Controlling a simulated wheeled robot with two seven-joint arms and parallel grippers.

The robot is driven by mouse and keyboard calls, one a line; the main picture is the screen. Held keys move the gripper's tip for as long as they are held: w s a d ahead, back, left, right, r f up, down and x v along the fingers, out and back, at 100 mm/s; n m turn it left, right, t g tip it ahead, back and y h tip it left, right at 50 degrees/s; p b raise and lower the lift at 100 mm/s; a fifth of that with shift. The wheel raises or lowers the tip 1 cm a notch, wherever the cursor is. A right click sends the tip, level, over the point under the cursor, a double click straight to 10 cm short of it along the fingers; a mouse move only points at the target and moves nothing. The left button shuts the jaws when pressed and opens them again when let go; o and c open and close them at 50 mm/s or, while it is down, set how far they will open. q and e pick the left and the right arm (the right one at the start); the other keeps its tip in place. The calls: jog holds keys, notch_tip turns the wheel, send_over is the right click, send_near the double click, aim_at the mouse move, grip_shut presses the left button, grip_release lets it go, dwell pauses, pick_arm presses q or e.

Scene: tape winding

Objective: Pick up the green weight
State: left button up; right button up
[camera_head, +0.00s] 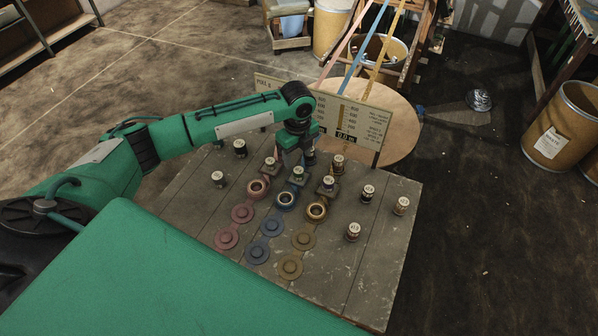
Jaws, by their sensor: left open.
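Several small cylindrical weights with pale tops stand on the grey table (375,285). One stands at the back left (240,148), one at the left (218,178), one right of the gripper (338,164), and others on the right side (368,192). I cannot tell which is the green weight; their side colours are too small and dark to read. My left gripper (299,163) points down over the back middle of the table, close to the weights there. It is open, and its fingertips are partly lost among the weights. My right gripper is not in view.
Pink, blue and tan rows of discs and rings (271,226) cover the table's middle. A marked board (352,119) stands at the back edge, before a round wooden disc (400,140) and colored tapes (371,47). The table's front right is clear.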

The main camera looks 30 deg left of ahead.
aim_at(298, 170)
pick_arm(q)
jog(key=shift+s+d+f, duration=0.1)
jog(key=shift+s+f, duration=0.1)
jog(key=shift+f, duration=0.35)
notch_tip(298, 170, down, 4)
jog(key=shift+s+d+f+p, duration=0.1)
jog(key=shift+d+f+p, duration=0.1)
jog(key=shift+p, duration=0.55)
jog(key=shift+c, duration=0.4)
jog(key=c, duration=1)
